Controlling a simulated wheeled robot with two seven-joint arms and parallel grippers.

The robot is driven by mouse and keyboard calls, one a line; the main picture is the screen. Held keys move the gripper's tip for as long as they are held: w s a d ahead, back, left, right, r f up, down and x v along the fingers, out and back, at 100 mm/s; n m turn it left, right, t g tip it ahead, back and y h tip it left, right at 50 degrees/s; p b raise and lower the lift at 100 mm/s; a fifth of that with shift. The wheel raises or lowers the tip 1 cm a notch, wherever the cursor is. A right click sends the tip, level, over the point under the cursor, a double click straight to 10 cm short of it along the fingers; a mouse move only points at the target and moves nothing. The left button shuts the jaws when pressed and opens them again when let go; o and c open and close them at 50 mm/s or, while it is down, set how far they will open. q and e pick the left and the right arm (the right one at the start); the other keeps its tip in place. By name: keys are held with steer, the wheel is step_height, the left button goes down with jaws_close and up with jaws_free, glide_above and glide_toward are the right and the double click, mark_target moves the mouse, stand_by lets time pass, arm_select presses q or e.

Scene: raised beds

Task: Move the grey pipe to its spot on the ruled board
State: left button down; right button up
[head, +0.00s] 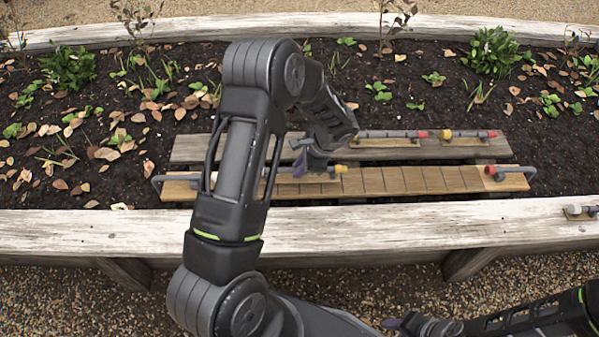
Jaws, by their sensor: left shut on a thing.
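The ruled board (400,181) is a long wooden plank with dark cross lines and a grey handle at each end. It lies across the soil just behind the bed's front edge. My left gripper (311,163) is over the left half of the board, shut on what looks like the grey pipe. A yellow end (341,168) shows just right of the fingers; my arm and gripper hide most of the rest. I cannot tell whether the pipe touches the board. My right gripper (398,323) is low at the front, outside the bed, and its opening is unclear.
Behind the board, a second plank (195,150) carries a grey pipe with a red end (390,134) and another with yellow and red ends (468,134). A red-tipped piece (493,171) is at the board's right end. A pale fitting (575,210) sits on the white front edge (430,225).

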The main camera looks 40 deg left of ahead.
arm_select(q)
steer(key=shift+f, duration=1.1)
steer(key=shift+f, duration=0.15)
steer(key=c, duration=1.4)
jaws_free()
steer(key=shift+d+r, duration=0.1)
steer(key=shift+r, duration=0.35)
steer(key=p+v, duration=0.2)
steer(key=v, duration=0.9)
steer(key=shift+w+d+r, duration=0.1)
steer(key=shift+d+r, duration=0.05)
